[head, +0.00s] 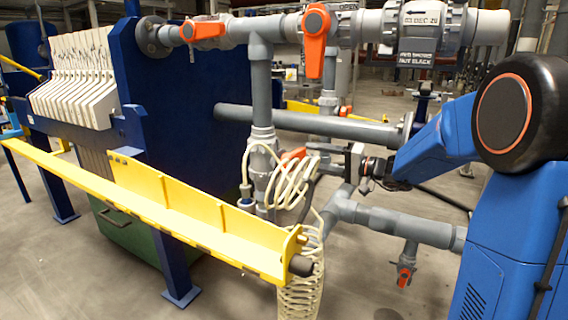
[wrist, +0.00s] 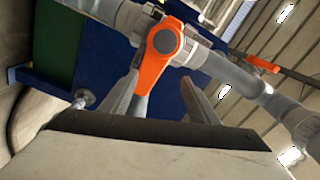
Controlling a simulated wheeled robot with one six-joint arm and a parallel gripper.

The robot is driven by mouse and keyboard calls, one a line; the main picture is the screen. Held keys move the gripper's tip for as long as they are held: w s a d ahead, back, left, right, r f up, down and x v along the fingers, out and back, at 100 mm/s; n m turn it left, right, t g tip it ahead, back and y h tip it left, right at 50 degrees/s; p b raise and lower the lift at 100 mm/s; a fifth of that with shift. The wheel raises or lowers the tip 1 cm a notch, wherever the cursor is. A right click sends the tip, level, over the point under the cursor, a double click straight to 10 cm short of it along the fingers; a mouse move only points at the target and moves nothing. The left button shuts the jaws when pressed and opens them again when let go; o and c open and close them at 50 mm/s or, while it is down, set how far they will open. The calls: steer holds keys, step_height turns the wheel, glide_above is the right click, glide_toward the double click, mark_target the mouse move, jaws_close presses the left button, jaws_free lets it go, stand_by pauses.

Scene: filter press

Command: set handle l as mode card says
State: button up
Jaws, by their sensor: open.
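Several orange valve handles sit on the grey pipes; I see no letters on them, so I cannot tell which is handle l. I cannot make out a mode card. In the wrist view, an orange handle (wrist: 158,52) with a round hub lies ahead of my gripper (wrist: 160,80), its narrow end pointing down between the two spread fingers. My gripper is open; I cannot tell whether a finger touches the handle. In the head view, my gripper (head: 318,159) points left, close to a partly hidden orange handle (head: 293,154) behind coiled hose.
Another orange handle (head: 315,40) hangs down from the top pipe, and one (head: 203,30) lies along it. A small orange handle (head: 405,276) is low down. A coiled cream hose (head: 300,293) and yellow rail (head: 170,207) stand in front.

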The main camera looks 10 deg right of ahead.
mark_target(300, 157)
steer(key=w+a+m, duration=0.1)
steer(key=a, duration=0.1)
steer(key=w+a+f+m, duration=0.1)
steer(key=w, duration=0.1)
steer(key=w+a+m, duration=0.1)
steer(key=w+a, duration=0.1)
steer(key=shift+a+f+m, duration=0.3)
steer(key=shift+f+m, duration=0.1)
